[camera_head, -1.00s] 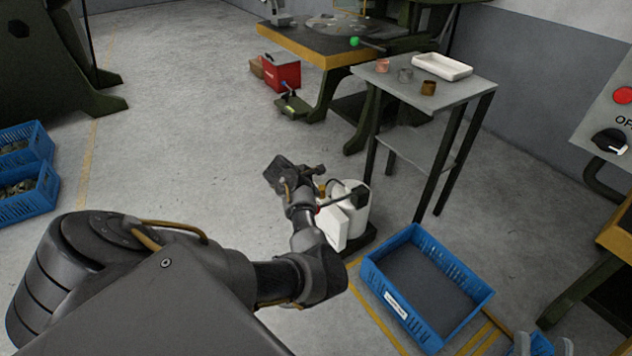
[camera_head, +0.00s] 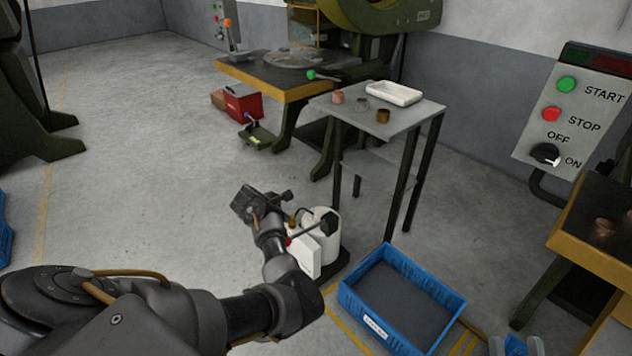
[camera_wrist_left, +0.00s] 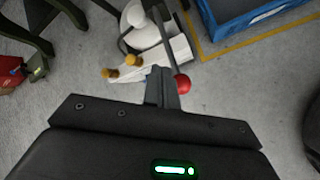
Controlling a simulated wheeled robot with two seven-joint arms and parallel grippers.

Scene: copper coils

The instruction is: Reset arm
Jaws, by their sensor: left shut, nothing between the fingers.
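My left gripper (camera_head: 286,196) is at the end of my dark arm, which comes in from the lower left. It is held over the floor near the white canister, and cannot be seen clearly to touch anything. In the left wrist view its fingers (camera_wrist_left: 161,86) are shut with nothing between them. They overlap the white equipment and a red knob in that picture. No right gripper can be made out.
A white canister unit (camera_head: 322,236) stands beyond the gripper. A blue crate (camera_head: 437,284) stands to its right. A small grey table (camera_head: 362,115) holds a white tray (camera_head: 394,93) and several coils. Bare floor (camera_head: 150,130) lies to the left.

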